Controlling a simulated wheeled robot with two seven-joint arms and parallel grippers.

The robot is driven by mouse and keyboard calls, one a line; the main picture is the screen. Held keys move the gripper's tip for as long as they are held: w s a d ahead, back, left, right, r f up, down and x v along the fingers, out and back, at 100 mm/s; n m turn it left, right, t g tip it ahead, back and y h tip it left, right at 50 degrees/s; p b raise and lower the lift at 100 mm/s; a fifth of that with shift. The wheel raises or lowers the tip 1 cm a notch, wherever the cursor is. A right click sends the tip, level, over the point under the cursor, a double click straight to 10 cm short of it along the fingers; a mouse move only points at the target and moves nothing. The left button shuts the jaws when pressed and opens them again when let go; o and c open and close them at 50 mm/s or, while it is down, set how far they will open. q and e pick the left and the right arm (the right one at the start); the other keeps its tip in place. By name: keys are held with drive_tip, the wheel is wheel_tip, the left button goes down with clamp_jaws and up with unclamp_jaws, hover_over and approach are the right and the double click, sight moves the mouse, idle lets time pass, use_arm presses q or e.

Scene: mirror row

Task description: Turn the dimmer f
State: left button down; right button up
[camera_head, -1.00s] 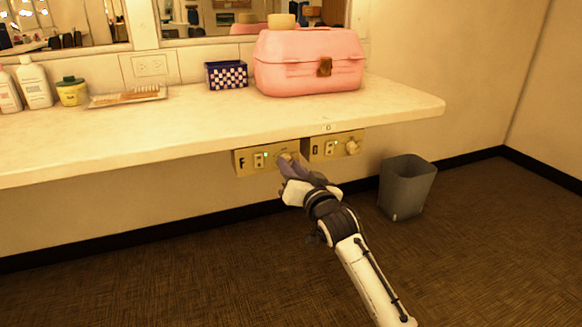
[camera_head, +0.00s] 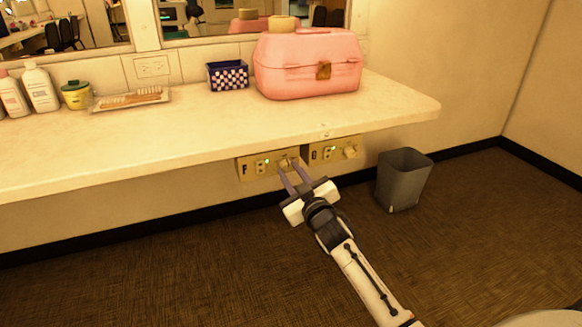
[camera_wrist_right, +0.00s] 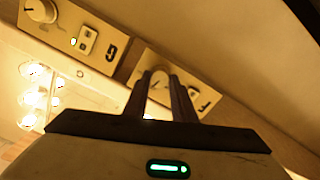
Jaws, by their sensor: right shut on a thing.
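The dimmer F is a beige plate (camera_head: 247,171) under the counter's front edge, marked F, with a small lit green light and a round knob. Its knob (camera_wrist_right: 158,80) shows between the fingers in the right wrist view. My right gripper (camera_head: 288,168) is shut on this knob, one finger on each side. The fingers hide part of the knob, and its pointer is hard to read. My left gripper is not in view.
A similar dimmer plate (camera_head: 331,151) with its own knob sits close on the right. The counter (camera_head: 190,125) overhangs both and carries a pink case (camera_head: 308,75), a checked box and bottles. A grey bin (camera_head: 402,180) stands on the floor to the right.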

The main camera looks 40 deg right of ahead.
drive_tip(key=n+p, duration=0.1)
drive_tip(key=n, duration=0.1)
drive_tip(key=shift+n, duration=1.3)
drive_tip(key=n, duration=0.5)
drive_tip(key=shift+p, duration=0.35)
drive_tip(key=n, duration=0.3)
drive_tip(key=shift+n, duration=1.1)
drive_tip(key=o, duration=1.1)
drive_tip(key=shift+c, duration=0.2)
drive_tip(key=shift+s, duration=0.1)
